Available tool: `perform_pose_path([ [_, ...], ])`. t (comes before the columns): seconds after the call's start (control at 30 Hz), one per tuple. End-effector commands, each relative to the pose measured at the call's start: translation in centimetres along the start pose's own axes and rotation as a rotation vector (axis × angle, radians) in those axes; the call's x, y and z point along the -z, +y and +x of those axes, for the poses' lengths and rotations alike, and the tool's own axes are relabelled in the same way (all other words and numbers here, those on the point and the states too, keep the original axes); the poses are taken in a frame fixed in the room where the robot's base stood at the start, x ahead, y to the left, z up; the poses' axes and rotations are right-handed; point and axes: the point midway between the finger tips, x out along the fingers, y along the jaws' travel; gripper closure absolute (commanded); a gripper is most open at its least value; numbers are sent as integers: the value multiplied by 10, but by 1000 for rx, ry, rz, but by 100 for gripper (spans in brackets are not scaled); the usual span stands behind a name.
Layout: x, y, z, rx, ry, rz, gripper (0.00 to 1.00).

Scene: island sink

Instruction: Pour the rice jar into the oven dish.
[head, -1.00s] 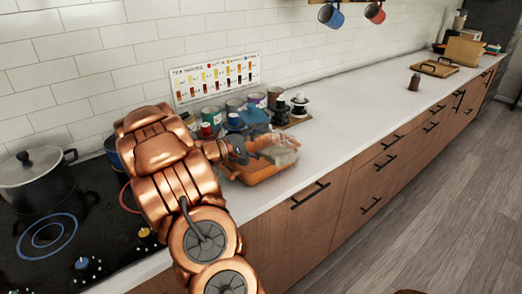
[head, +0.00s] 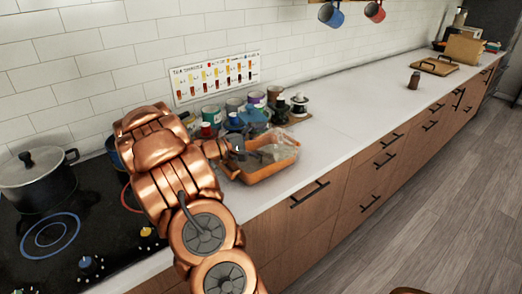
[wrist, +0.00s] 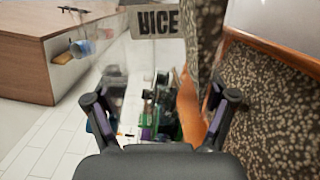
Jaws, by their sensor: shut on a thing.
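My gripper (head: 238,152) is shut on the clear rice jar (head: 276,150), at the left side of the oven dish. The jar lies tipped over the orange oven dish (head: 262,174), which stands on the white counter. In the wrist view the jar's RICE label (wrist: 158,21) shows at the top, beyond my gripper (wrist: 163,103). An orange surface (wrist: 190,105), likely the dish wall, shows there beside a dark speckled surface. I cannot tell how much rice is in the jar or the dish.
Several small jars and cups (head: 232,106) stand close behind the dish by the wall. A pot (head: 38,180) sits on the black stove at left. The counter (head: 350,110) to the right is mostly clear, with a small brown shaker (head: 414,80) farther along.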

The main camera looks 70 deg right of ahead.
Motion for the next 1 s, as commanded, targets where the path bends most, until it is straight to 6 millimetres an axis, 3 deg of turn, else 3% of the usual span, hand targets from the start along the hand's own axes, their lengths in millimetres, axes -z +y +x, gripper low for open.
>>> perform_pose_path([
  [1.0, 2, 2, 0, -2, 0, -60, 87],
])
